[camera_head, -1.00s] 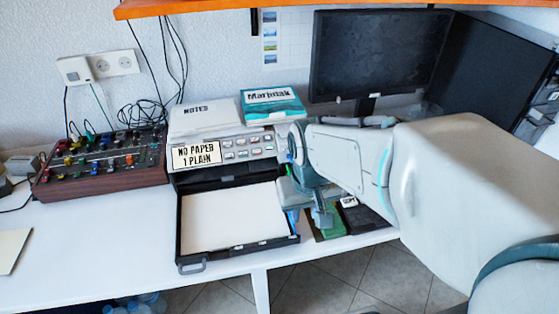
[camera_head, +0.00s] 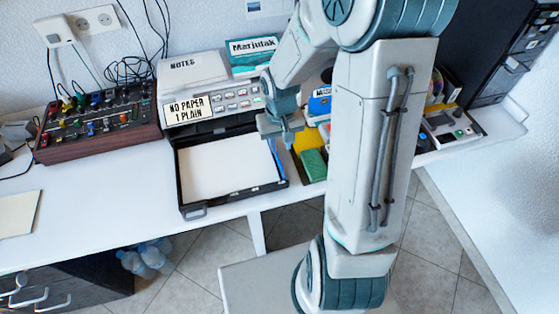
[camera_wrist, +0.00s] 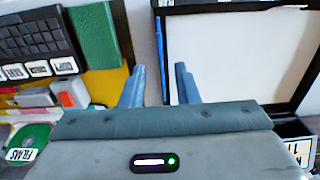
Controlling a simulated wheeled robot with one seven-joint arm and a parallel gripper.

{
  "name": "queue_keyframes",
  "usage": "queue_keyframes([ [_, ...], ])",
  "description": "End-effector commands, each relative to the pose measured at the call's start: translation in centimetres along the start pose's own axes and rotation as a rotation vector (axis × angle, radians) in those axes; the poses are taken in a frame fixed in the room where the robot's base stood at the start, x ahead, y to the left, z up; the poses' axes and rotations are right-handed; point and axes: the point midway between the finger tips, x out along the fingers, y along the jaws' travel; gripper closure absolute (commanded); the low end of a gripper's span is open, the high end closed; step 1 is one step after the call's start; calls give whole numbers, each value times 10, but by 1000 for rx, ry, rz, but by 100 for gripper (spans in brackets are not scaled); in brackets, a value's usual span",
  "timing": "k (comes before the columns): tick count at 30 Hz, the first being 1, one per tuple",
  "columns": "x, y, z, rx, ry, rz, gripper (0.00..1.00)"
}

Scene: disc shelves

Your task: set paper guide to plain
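The printer (camera_head: 236,98) stands on the white desk, with a label (camera_head: 187,107) reading "NO PAPER 1 PLAIN" beside its buttons. Its black paper tray (camera_head: 181,183) is pulled out and holds white paper (camera_head: 222,168). A blue strip, seemingly the paper guide (camera_head: 277,160), lies along the tray's right side. In the wrist view the guide (camera_wrist: 162,45) shows beside the paper (camera_wrist: 235,55). My gripper (camera_head: 281,140) is over the tray's right edge near the printer. In the wrist view my gripper (camera_wrist: 160,88) has its blue fingers apart, with nothing visibly held; their height above the guide is unclear.
A green box (camera_head: 313,164) lies on yellow right of the tray; it also shows in the wrist view (camera_wrist: 96,35). A mixer panel (camera_head: 96,133) stands left of the printer. My arm hides part of the desk's right side. The desk's front left is mostly clear.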

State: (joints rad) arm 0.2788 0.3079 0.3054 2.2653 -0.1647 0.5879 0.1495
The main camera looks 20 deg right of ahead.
Motion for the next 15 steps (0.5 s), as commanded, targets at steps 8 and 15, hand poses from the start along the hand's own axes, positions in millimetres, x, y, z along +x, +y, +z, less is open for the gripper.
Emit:
queue_keyframes([
  [8,56,-1,1,-1,-5,-1,72],
  [15,83,0,1,0,-2,-1,72],
])
